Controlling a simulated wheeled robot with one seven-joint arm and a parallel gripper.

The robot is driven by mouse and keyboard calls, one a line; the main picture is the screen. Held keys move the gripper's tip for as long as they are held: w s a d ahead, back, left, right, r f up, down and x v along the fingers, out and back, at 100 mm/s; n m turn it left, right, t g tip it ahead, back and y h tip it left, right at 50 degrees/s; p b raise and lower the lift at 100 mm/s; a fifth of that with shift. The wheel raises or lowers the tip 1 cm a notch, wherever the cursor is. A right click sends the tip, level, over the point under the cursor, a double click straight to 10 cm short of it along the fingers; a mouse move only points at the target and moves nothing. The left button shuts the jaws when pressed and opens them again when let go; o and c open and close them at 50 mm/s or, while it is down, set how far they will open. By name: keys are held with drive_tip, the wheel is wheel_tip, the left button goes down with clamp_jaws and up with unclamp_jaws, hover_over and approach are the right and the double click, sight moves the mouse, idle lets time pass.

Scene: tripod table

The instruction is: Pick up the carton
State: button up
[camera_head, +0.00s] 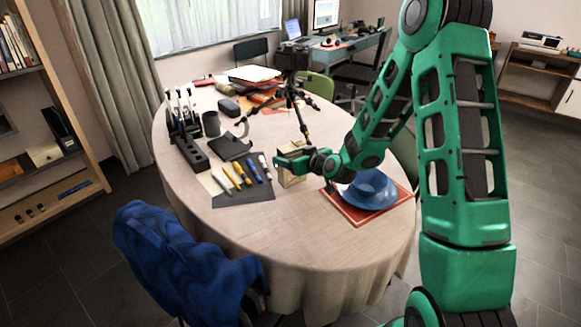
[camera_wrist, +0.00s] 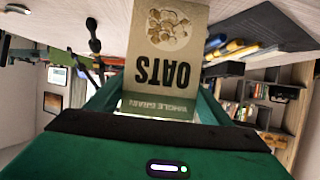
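The carton is a beige box marked OATS (camera_head: 291,180), standing on the table (camera_head: 300,235) near its middle. In the wrist view its front (camera_wrist: 160,65) shows upside down and fills the upper middle. My gripper (camera_head: 286,161) is at the upper part of the carton and hides some of it in the head view. In the wrist view the green fingers (camera_wrist: 160,105) lie on either side of the carton. I cannot tell whether they press on it or leave a small gap.
A blue hat (camera_head: 368,188) lies on a red book (camera_head: 345,211) just right of the carton. A dark mat (camera_head: 255,195) with several markers lies to the left. A small tripod (camera_head: 291,95) stands behind. The table's front is clear.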

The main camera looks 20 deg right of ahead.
drive_tip(key=c, duration=0.4)
drive_tip(key=shift+c, duration=0.2)
drive_tip(key=shift+r, duration=0.15)
